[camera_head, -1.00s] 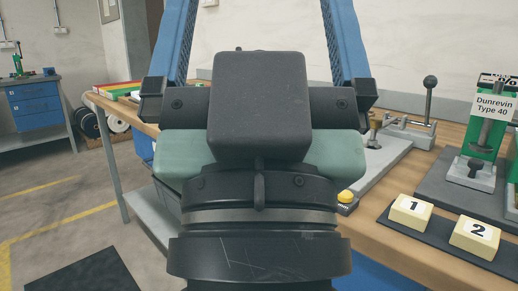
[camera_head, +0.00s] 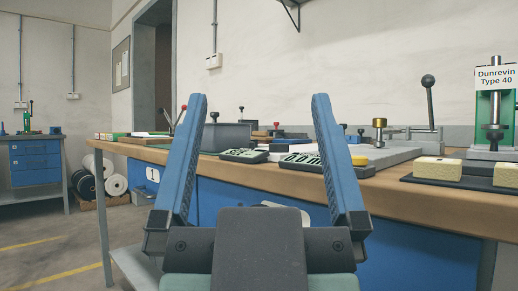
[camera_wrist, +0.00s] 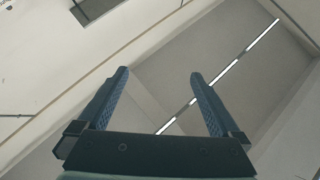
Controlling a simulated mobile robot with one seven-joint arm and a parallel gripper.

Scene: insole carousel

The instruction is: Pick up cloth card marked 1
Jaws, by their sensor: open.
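My gripper (camera_head: 259,98) points upward in front of the bench, its two blue fingers wide apart with nothing between them. In the wrist view my gripper (camera_wrist: 160,73) is also open and empty, with only wall and ceiling beyond. A cream block (camera_head: 438,169), whose top showed a 1 earlier, lies on a dark mat (camera_head: 420,180) at the bench's right, well right of my gripper. Its top is too edge-on to read. A second cream block (camera_head: 507,175), marked 2 earlier, is right of it, cut by the picture edge.
The wooden bench (camera_head: 420,203) runs across, with digital displays (camera_head: 300,161), a grey bin (camera_head: 226,136) and a lever device (camera_head: 430,110) on it. A green press (camera_head: 492,105) stands behind the blocks. A white plate marked 1 (camera_head: 152,174) is below the bench top.

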